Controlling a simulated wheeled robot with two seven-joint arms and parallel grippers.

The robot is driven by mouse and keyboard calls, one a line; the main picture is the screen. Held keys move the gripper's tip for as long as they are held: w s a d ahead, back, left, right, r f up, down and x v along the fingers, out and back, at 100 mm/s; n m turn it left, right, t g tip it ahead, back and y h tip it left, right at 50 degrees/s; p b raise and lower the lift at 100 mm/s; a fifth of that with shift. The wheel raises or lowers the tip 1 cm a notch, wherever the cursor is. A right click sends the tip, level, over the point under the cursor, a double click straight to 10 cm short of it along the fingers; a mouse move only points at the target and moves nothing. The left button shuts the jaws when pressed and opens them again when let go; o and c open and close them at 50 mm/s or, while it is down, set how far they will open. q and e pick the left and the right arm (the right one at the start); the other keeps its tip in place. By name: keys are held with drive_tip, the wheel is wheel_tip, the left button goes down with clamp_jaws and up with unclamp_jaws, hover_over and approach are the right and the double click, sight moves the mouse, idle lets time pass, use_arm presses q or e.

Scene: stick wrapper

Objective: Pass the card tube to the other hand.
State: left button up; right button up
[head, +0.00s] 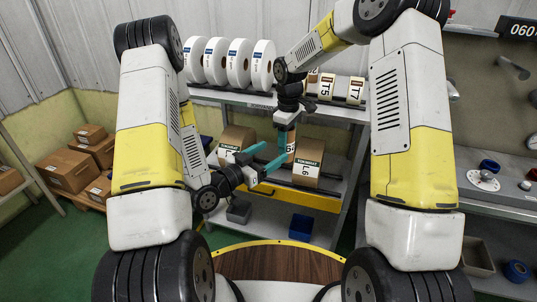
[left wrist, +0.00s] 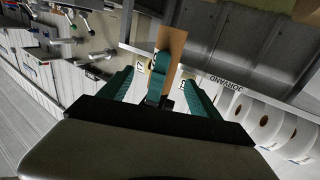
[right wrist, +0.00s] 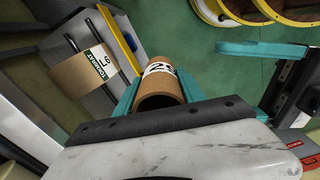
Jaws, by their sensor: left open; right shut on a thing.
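The card tube (head: 291,150) is brown with a white label and hangs roughly upright below my right gripper (head: 287,118), which is shut on its upper end. In the right wrist view the tube (right wrist: 160,95) sits between my teal right fingers, its open end facing the camera. My left gripper (head: 276,153) is open, its two teal fingers pointing at the tube from the left. In the left wrist view the tube (left wrist: 171,48) shows ahead, between the open left fingers in the picture; I cannot tell whether they touch it.
Behind stands a shelf rack with white rolls (head: 228,62) on top and brown labelled rolls (head: 307,168) lower down. A blue bin (head: 301,227) stands below. Cardboard boxes (head: 72,170) are at left. A round wooden table (head: 270,262) in front is clear.

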sight(294, 138)
use_arm(q)
drive_tip(key=x, duration=1.1)
drive_tip(key=shift+w+d, duration=0.25)
drive_tip(key=shift+d, duration=0.05)
